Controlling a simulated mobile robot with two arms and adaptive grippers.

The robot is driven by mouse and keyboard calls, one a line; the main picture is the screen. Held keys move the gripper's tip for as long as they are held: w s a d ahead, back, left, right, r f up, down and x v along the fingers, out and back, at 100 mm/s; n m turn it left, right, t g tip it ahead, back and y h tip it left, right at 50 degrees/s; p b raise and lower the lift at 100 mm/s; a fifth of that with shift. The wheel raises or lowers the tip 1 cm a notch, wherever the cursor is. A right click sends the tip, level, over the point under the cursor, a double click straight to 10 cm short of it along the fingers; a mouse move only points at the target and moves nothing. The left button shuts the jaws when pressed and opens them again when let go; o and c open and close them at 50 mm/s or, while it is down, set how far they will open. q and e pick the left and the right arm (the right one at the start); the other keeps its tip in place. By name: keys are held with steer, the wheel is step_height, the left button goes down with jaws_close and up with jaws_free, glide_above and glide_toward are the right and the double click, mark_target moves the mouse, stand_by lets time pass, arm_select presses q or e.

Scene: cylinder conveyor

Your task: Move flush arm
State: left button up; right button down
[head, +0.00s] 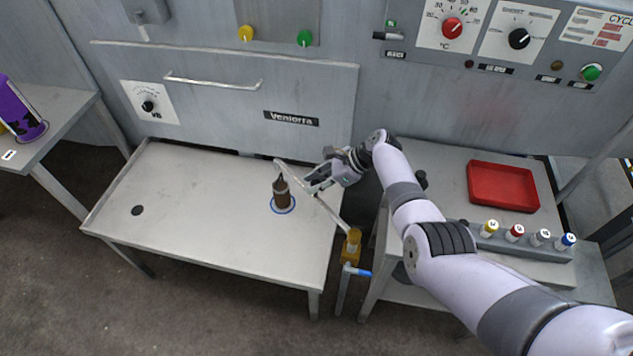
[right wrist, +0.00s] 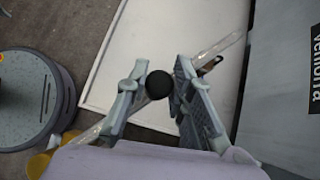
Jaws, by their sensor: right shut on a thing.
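The flush arm (head: 330,212) is a thin pale tube. It runs from a yellow pivot (head: 352,243) at the table's right edge up and left, its bent tip close above a brown pointed cylinder (head: 281,194). The cylinder stands upright inside a blue ring on the white table (head: 205,190). My right gripper (head: 312,188) is shut on the flush arm at its black round knob, which sits between the fingers in the right wrist view (right wrist: 160,85). The tube (right wrist: 222,47) also shows there, partly hidden by the fingers. My left gripper is not in view.
A blue-handled valve (head: 358,271) sits below the pivot. A side table at right holds a red tray (head: 503,187) and a rack (head: 520,243) of several colour-capped vials. The grey machine panel (head: 230,95) stands behind.

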steer(key=c, duration=1.4)
jaws_free()
steer(key=v, duration=1.2)
steer(key=shift+f, duration=0.1)
